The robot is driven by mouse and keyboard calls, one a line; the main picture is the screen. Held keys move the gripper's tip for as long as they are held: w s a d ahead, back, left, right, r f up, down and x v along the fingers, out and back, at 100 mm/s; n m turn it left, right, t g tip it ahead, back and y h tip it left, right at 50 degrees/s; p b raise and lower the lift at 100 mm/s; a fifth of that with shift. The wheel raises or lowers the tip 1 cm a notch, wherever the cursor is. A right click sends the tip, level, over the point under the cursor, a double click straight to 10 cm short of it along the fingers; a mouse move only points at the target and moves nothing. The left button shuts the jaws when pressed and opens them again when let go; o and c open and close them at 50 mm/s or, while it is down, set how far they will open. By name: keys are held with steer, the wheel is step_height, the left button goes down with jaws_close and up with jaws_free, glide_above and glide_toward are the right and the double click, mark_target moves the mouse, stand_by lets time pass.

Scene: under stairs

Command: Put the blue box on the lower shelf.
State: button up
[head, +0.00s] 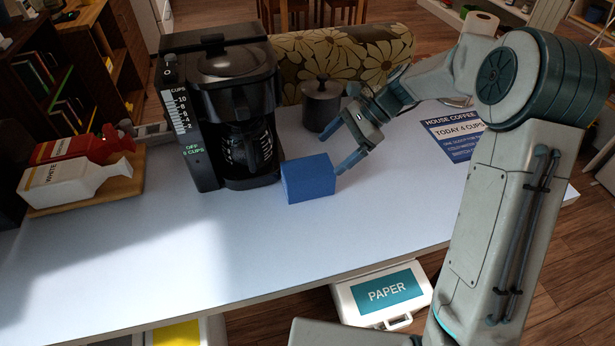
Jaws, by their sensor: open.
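The blue box (308,179) sits upright on the pale table, in front of and to the right of the coffee maker. My gripper (343,145) is open just right of and above the box. One blue finger reaches down close to the box's right side; I cannot tell whether it touches. Nothing is held between the fingers. Brown wooden shelving (88,52) with books stands at the left, behind the table. I cannot tell which surface is the lower shelf.
A black coffee maker (212,110) stands left of the box, a dark lidded pot (321,104) behind it. Bottles (66,183) lie on a wooden board at the left. A coffee sign (457,137) lies right. The table front (200,262) is clear. A PAPER bin (388,293) sits below.

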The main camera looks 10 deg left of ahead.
mark_target(314, 166)
steer(key=p+x, duration=0.1)
steer(key=x, duration=0.8)
steer(key=shift+s+a+f+p, duration=0.1)
steer(key=shift+a+f+p, duration=0.15)
steer(key=shift+p, duration=0.15)
steer(key=shift+r, duration=0.1)
steer(key=c, duration=1.4)
steer(key=shift+o, duration=0.2)
steer(key=shift+r, duration=0.15)
